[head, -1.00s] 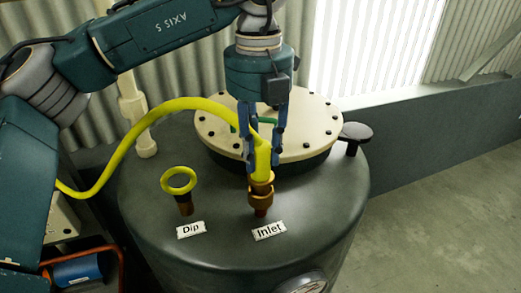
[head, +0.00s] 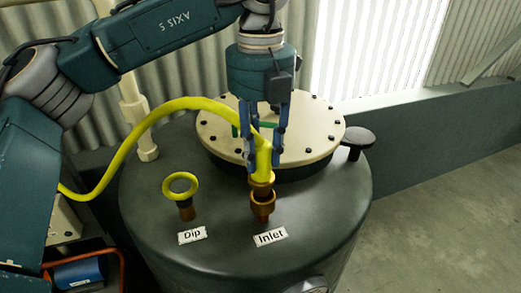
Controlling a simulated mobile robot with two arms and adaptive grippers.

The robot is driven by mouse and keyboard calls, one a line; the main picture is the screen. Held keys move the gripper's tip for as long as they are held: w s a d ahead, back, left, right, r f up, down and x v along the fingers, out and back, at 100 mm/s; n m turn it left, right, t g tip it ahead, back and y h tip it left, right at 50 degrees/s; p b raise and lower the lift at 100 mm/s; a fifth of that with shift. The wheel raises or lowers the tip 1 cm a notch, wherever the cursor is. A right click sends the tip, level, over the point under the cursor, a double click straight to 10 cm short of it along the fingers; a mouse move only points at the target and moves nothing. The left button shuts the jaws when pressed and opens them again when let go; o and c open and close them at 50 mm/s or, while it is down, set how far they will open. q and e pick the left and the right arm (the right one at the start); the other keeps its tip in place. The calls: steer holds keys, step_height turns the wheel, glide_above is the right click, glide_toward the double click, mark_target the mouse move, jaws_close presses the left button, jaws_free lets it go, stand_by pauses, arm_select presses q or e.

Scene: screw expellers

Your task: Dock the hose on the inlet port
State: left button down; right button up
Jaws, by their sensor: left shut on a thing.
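The yellow hose (head: 108,160) arches in from the left in the head view and turns down between the fingers of my left gripper (head: 264,158). The gripper is shut on the hose end, pointing down. The hose's brass coupling (head: 261,181) shows just below the fingers. My right gripper is not in view.
The dark tank (head: 225,250) carries a dip fitting with a yellow ring (head: 180,186), beside its Dip label (head: 192,236). A bolted cream lid (head: 310,140) lies behind the gripper, with a black knob (head: 352,138) at right. A low wall (head: 430,140) runs behind.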

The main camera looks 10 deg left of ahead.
mark_target(262, 166)
arm_select(q)
steer(key=shift+s+d, duration=0.15)
steer(key=shift+s, duration=0.05)
steer(key=shift+f+b, duration=1.15)
steer(key=shift+b, duration=0.1)
stand_by(0.5)
steer(key=shift+r, duration=0.15)
stand_by(0.3)
steer(key=shift+r+p, duration=0.5)
steer(key=shift+r, duration=0.15)
stand_by(0.7)
steer(key=shift+f+b, duration=1.2)
stand_by(0.5)
steer(key=c, duration=1.6)
jaws_free()
